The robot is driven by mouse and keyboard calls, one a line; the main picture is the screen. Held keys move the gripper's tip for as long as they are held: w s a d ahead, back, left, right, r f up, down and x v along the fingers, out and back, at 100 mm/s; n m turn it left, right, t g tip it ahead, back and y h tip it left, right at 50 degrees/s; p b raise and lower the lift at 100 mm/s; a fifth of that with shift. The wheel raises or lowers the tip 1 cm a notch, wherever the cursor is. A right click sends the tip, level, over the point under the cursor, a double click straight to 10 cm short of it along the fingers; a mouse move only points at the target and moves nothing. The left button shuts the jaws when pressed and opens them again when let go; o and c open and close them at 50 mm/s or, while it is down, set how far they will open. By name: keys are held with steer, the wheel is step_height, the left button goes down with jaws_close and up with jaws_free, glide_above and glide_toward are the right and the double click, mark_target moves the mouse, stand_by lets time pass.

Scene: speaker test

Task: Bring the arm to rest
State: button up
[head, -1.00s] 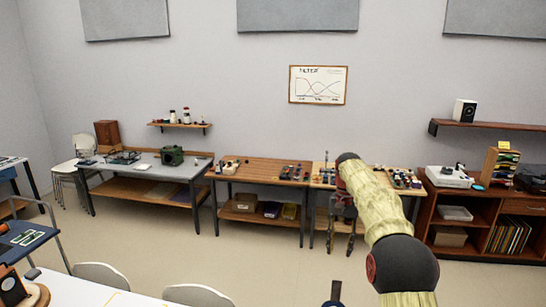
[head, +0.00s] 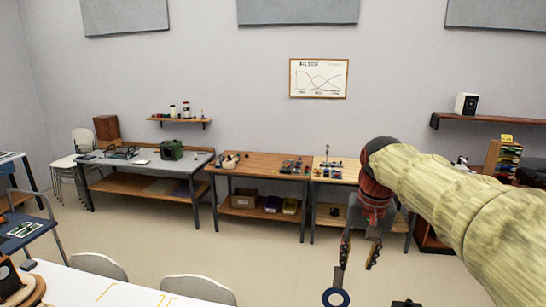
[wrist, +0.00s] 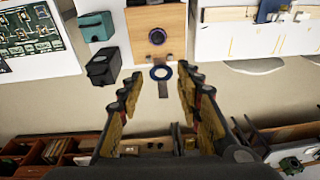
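My gripper (head: 357,274) hangs down at the end of my pale yellow arm, in the right half of the head view. Its two fingers are apart, with nothing between them that I can see. In the wrist view my gripper (wrist: 158,88) also shows open, its fingers spread left and right. A blue ring with a short grey stem (wrist: 161,72) shows beyond the gap between the fingertips. A blue ring (head: 335,298) also shows just below the left finger in the head view; I cannot tell what it rests on.
A white table edge (head: 75,290) with grey chairs (head: 197,288) is at the lower left. Workbenches (head: 265,163) with small items line the back wall. A wooden board (wrist: 160,18) with a dark round part shows in the wrist view. Open floor (head: 260,245) lies before the benches.

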steer(key=s+f+n+t+b, duration=0.1)
steer(key=s+f+t+b, duration=0.1)
steer(key=s+f, duration=0.5)
steer(key=s+f+n+t+b, duration=0.1)
steer(key=s+f+b, duration=0.3)
steer(key=s, duration=1.3)
step_height(320, 180, down, 5)
steer(key=shift+a+r+n+t+b, duration=0.2)
steer(key=shift+a+n+t+b, duration=0.15)
steer(key=shift+a+t, duration=0.15)
steer(key=shift+d, duration=0.15)
steer(key=shift+c, duration=0.6)
